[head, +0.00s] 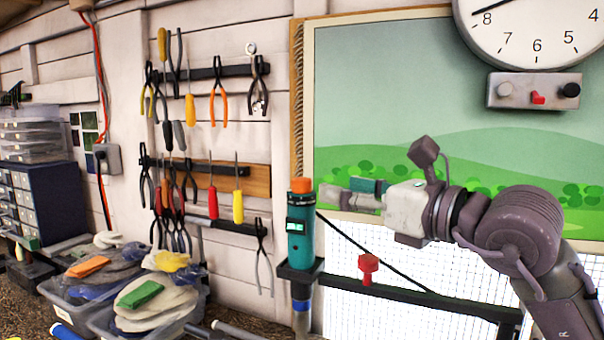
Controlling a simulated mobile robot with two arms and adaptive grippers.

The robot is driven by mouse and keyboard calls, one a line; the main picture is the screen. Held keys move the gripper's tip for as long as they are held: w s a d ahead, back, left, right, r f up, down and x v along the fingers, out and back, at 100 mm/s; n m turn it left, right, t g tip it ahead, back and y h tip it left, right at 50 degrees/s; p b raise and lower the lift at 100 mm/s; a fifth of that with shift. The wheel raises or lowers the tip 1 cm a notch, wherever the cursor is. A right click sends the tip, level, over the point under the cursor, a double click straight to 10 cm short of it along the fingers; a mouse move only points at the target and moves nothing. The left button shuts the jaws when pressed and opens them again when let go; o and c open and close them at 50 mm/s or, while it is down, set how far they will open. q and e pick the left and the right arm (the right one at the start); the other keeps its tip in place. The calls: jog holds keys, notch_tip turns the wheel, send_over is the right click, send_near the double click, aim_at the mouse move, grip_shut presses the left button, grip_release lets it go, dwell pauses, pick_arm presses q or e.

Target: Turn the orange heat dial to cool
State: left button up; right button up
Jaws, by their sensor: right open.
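The orange heat dial (302,185) sits on top of a teal upright heat tool (301,238). The tool has a small lit display on its front and stands in a dark holder (300,269). My right gripper (345,194) reaches in from the right at about the dial's height. Its fingers point left toward the dial, with a visible gap between them and it. They are open, and nothing shows between them. Any setting marks on the dial are too small to read. My left gripper is not in view.
A black rail (430,298) with a red clamp-like piece (368,268) runs right from the holder. Tools hang on wall racks (208,72) to the left. Bins of gloves (150,310) stand at lower left. A wall clock (535,25) hangs above a small switch panel (534,91).

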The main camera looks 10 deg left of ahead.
aim_at(307, 181)
jog(key=p+x, duration=0.3)
jog(key=x, duration=0.5)
jog(key=shift+w+a+r, duration=0.1)
jog(key=shift+a+r, duration=0.05)
jog(key=shift+w+a+p, duration=0.4)
jog(key=shift+a, duration=0.15)
jog(key=shift+c, duration=0.3)
grip_shut()
